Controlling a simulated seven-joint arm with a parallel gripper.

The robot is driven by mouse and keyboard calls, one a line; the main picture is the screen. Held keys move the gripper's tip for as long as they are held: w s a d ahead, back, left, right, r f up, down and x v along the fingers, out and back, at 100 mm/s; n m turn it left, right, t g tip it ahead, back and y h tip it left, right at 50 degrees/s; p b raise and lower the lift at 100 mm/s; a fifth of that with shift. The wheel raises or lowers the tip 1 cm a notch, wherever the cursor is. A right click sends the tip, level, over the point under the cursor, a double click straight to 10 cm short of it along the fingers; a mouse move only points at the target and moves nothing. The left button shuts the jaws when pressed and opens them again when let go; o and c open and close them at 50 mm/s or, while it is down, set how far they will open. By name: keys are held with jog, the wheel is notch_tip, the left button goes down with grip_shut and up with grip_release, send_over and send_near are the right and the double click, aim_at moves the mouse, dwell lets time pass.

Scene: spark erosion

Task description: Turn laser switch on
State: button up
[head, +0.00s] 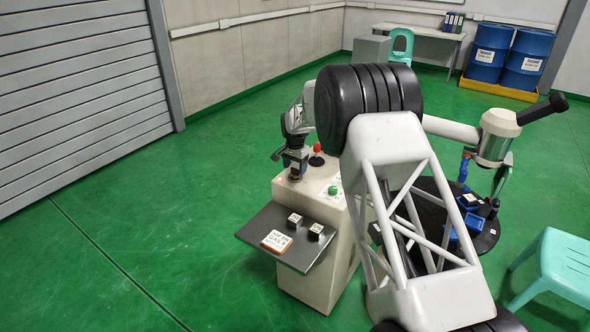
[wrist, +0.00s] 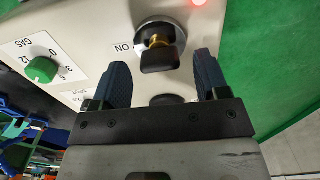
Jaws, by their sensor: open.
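The laser switch (wrist: 160,58) is a black knob with a brass part and a silver ring on the beige panel, in the wrist view. A printed "ON" label is to its left. My gripper (wrist: 161,66) is open, with one blue finger on each side of the switch. A gap shows between each finger and the knob, so neither visibly touches it. In the head view my gripper (head: 296,163) is low over the top of the white control cabinet (head: 318,272). There the gripper largely hides the switch.
A green gas knob (wrist: 42,70) is left of the switch, and a red light (wrist: 198,2) glows above. Another dark round part (wrist: 167,100) is partly hidden behind my gripper. A red-topped control (head: 317,150) stands beside my gripper. A grey shelf (head: 285,235) projects from the cabinet.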

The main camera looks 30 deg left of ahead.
jog(key=shift+r, duration=3.15)
jog(key=shift+w+d+r, duration=0.1)
jog(key=shift+d+r, duration=0.15)
jog(key=shift+d, duration=0.05)
jog(key=d+r, duration=0.8)
jog(key=d, duration=0.4)
jog(key=d+r, duration=0.7)
jog(key=d, duration=0.4)
jog(key=s+d+r, duration=0.3)
jog(key=d, duration=0.5)
jog(key=s+d+r+t, duration=0.1)
jog(key=s+d+r, duration=0.3)
jog(key=d, duration=0.4)
jog(key=s+d+r, duration=0.3)
jog(key=d, duration=0.4)
jog(key=s+d+r+t, duration=0.1)
jog(key=s+d+r, duration=0.1)
jog(key=s+d, duration=1.55)
jog(key=s+d+f, duration=0.3)
jog(key=s+d, duration=0.2)
jog(key=s, duration=0.5)
jog(key=s+d+f, duration=0.3)
jog(key=s+d, duration=0.2)
jog(key=s, duration=0.5)
jog(key=shift+s+d+f+t, duration=0.15)
jog(key=shift+s+d+t, duration=0.15)
jog(key=shift+s+d, duration=0.1)
